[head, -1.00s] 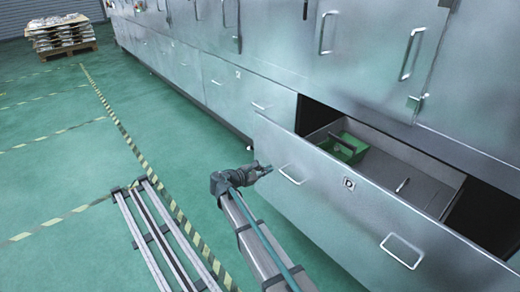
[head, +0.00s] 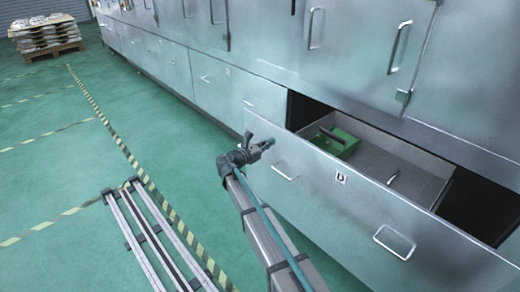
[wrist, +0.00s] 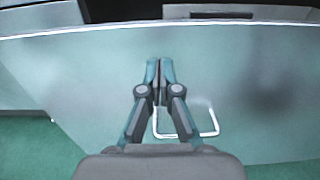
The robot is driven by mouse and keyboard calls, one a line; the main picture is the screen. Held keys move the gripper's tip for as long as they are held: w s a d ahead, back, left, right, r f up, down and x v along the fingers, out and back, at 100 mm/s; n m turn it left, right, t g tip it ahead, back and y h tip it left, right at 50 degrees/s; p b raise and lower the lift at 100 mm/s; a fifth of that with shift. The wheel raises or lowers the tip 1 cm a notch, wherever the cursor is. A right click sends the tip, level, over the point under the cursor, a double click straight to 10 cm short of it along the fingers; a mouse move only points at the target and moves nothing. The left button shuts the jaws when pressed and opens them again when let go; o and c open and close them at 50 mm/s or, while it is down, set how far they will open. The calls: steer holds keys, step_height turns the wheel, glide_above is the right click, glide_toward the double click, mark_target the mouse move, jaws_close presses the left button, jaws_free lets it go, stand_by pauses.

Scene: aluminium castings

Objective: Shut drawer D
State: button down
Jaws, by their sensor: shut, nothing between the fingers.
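Drawer D (head: 341,205) stands pulled out from the metal cabinet row, with a small "D" label on its front and two bar handles. Its left handle (head: 285,170) is close to my gripper. Inside it are a green box (head: 338,143) and a grey divider. My gripper (head: 270,143) is shut and empty, at the left part of the drawer's front. In the wrist view my closed fingers (wrist: 159,62) point at the front panel (wrist: 240,80), above the handle (wrist: 212,122). I cannot tell whether the fingertips touch the panel.
Other closed drawers (head: 214,82) and cabinet doors (head: 372,45) line the row. A floor rail (head: 150,235) lies left of my arm. Striped tape (head: 112,130) marks the green floor, which is mostly free. A pallet of sacks (head: 45,35) stands far back left.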

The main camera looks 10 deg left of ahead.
mark_target(281, 136)
steer(key=shift+x, duration=2.25)
steer(key=shift+w, duration=0.15)
